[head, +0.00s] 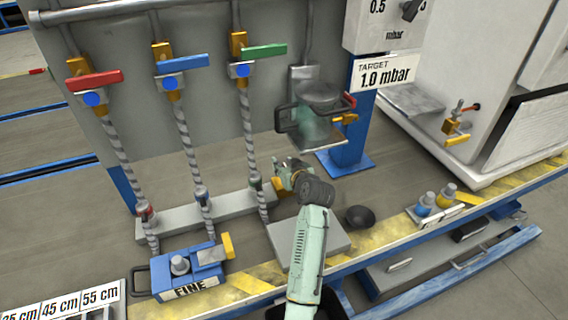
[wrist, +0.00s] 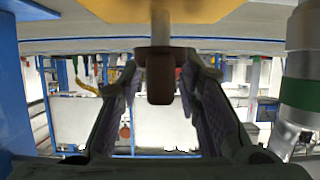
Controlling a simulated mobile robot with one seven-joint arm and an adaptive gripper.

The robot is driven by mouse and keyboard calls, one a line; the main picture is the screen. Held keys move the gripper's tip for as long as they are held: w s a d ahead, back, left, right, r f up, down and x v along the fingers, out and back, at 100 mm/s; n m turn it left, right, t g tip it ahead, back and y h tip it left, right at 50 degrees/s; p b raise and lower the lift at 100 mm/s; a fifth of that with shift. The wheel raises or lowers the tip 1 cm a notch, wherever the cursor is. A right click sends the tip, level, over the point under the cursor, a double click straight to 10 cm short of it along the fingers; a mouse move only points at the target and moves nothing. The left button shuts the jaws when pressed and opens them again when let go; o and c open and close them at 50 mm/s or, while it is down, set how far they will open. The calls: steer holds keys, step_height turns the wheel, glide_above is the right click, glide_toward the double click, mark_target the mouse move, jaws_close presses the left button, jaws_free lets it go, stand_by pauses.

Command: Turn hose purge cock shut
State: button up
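A small yellow cock (head: 279,188), likely the hose purge cock, shows at the foot of the green-handled line, partly hidden behind my gripper (head: 287,172). In the wrist view a yellow body (wrist: 165,8) is at the top, with a pale stem and a dark brown-red grip (wrist: 160,80) hanging down from it. My gripper (wrist: 158,95) is open, its two fingers on either side of that grip, with a gap visible on both sides. A metal cylinder with a green band (wrist: 297,92) stands close at the right. I cannot tell the cock's handle position from the head view.
Three braided hoses run down from red (head: 95,80), blue (head: 182,64) and green (head: 252,52) valve handles. A grey bar (head: 170,222) holds their lower ends. A green-grey canister (head: 312,125) sits on a shelf above my gripper. A black knob (head: 359,216) lies right of my arm.

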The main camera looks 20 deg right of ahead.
steer(key=shift+c, duration=0.2)
jaws_close()
steer(key=shift+d, duration=0.1)
